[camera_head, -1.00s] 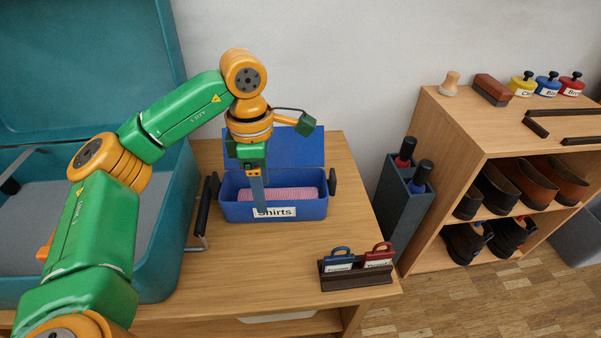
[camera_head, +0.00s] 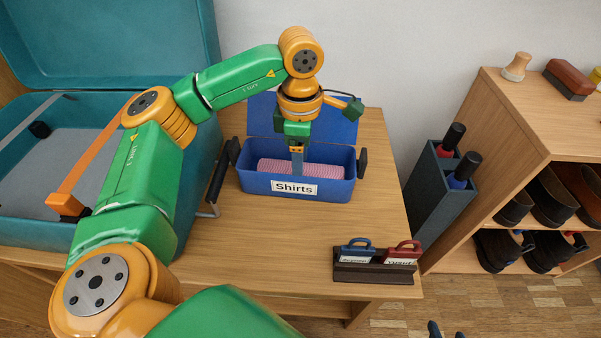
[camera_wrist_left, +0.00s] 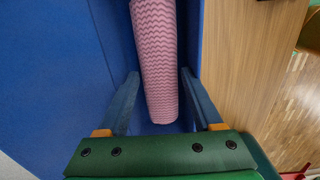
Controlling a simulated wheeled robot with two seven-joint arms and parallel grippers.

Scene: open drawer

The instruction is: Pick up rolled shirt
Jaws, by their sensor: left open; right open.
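The rolled shirt (camera_head: 315,170) is pink with a wavy pattern and lies lengthwise in the blue box (camera_head: 335,187) labelled "Shirts". My left gripper (camera_head: 297,174) points down into the box at the shirt. In the left wrist view, its open fingers (camera_wrist_left: 160,80) stand on either side of the shirt (camera_wrist_left: 158,50), near one end of the roll. I see gaps beside the shirt, so it is not clamped. My right gripper (camera_head: 446,332) shows only as dark, separated fingertips at the bottom edge.
The box's lid (camera_head: 335,125) stands open behind it. An open teal suitcase (camera_head: 200,165) is to the left. A dark rack (camera_head: 375,275) with blue and red tags stands at the table's front right. A shoe shelf (camera_head: 515,140) is further right. The table between box and rack is clear.

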